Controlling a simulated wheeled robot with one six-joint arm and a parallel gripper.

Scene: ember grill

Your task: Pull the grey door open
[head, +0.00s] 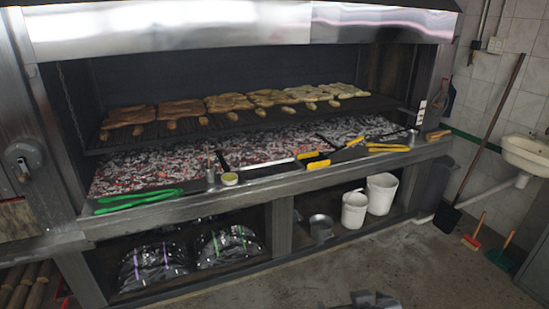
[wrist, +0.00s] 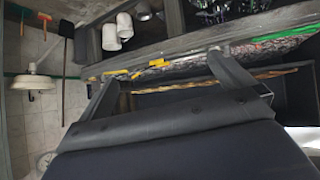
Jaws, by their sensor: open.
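A grey metal door-like panel (head: 22,160) with a round latch stands at the left edge of the head view, beside the grill. A dark grey cabinet side (head: 537,262) is cut off at the lower right edge. I cannot tell for sure which of them is the grey door. My gripper (wrist: 166,84) is open and empty in the wrist view, its two fingers wide apart. That view is turned over and shows the grill beyond the fingers. No door shows between or touching the fingers.
The grill holds meat (head: 225,103) over embers (head: 270,148). Its front ledge carries green tongs (head: 138,200) and yellow-handled tools (head: 387,147). White buckets (head: 381,193) and black bags (head: 152,265) sit below. A shovel (head: 447,217) leans near the sink (head: 525,155). The floor (head: 440,265) in front is mostly clear.

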